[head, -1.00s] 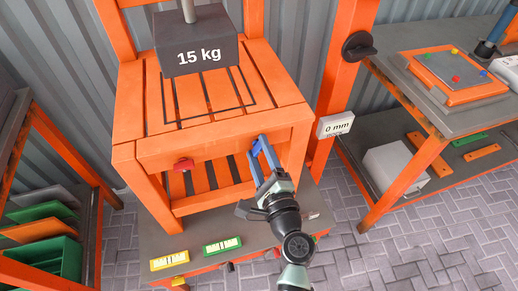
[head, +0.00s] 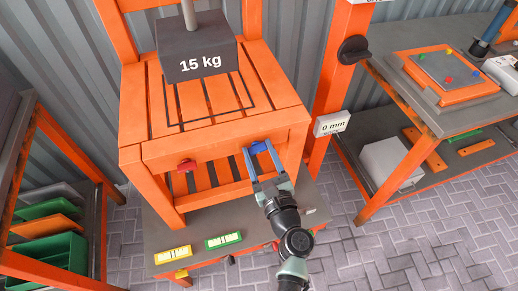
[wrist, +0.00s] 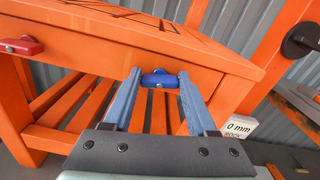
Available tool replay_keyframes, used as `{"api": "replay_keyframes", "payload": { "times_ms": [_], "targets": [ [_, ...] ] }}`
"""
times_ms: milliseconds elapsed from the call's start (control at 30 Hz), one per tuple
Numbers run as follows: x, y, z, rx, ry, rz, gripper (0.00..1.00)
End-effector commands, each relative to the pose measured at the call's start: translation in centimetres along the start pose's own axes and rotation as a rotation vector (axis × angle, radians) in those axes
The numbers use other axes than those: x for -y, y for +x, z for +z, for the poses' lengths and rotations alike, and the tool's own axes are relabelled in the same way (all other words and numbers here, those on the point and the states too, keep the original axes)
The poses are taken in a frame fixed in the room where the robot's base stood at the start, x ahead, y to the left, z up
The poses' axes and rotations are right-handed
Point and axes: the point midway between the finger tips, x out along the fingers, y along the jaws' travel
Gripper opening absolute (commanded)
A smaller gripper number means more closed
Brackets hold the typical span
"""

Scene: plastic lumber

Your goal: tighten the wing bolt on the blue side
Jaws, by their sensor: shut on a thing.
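An orange slatted chair-like frame (head: 215,141) stands on a grey-topped bench. The blue wing bolt (wrist: 160,80) sits on the right part of its front rail; it also shows in the head view (head: 260,147). A red wing bolt (head: 186,165) sits on the same rail to the left, and shows at the left of the wrist view (wrist: 22,46). My gripper (wrist: 161,76) is shut on the blue wing bolt, one blue-grey finger at each end of its wings. The wings lie about level. The bolt's shank is hidden.
A 0 mm display (head: 332,124) is on the orange post at right, below a black knob (head: 354,49). Yellow (head: 173,255) and green (head: 224,240) gauges lie on the bench front. Shelves stand at both sides.

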Motion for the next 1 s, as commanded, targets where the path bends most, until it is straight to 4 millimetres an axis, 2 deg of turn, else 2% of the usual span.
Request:
{"api": "replay_keyframes", "payload": {
  "times_ms": [300,767,800,933,1000],
  "targets": [
    [0.03,-0.05,-0.09,-0.002,0.100,0.000,0.02],
    [0.02,-0.05,-0.13,-0.002,0.111,0.000,0.02],
    [0.02,-0.05,-0.14,-0.002,0.110,0.000,0.61],
    [0.03,-0.04,-0.11,-0.002,0.110,0.000,0.85],
    [0.03,-0.03,-0.09,-0.001,0.109,0.000,0.88]
  ]
}}
